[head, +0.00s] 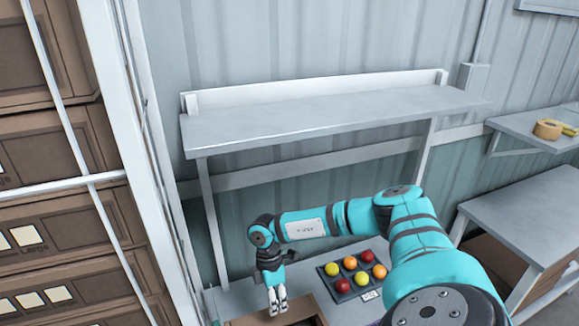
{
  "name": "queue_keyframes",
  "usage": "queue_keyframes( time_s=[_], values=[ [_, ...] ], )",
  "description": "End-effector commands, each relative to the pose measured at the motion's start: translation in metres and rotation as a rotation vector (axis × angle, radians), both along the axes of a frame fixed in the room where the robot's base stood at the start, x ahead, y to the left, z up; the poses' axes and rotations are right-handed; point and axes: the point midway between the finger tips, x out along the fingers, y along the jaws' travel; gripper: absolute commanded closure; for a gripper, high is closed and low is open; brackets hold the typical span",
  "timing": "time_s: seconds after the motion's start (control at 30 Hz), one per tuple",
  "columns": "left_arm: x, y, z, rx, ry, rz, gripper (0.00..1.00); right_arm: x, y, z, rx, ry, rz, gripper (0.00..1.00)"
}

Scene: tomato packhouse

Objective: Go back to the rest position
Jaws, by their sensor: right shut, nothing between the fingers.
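My right arm comes in from the lower right and bends left over the lower bench. My right gripper (277,302) hangs at the arm's left end, pointing down, shut and empty. It is at the rim of a brown box (305,309) at the bottom edge, left of a dark tray (337,294) with several red, orange and yellow tomatoes (350,263). I cannot tell whether it touches the box. My left gripper does not show.
A grey shelf (320,117) spans above the lower bench (240,297). Stacked brown crates (60,235) stand behind a white post at left. At right are a side table (530,215) and a small shelf (535,130) with a tape roll (547,129).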

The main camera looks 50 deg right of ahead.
Motion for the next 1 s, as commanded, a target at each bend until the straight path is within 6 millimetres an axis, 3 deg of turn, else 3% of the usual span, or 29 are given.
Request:
queue_keyframes(
  time_s=[0.27,1.0],
  values=[
    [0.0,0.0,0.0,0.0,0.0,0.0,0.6,0.0,0.0,0.019,0.0,-0.001,-0.001,1.0],
    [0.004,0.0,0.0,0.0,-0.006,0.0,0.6,0.0,0.0,0.019,0.0,0.0,0.0,1.0]
  ],
)
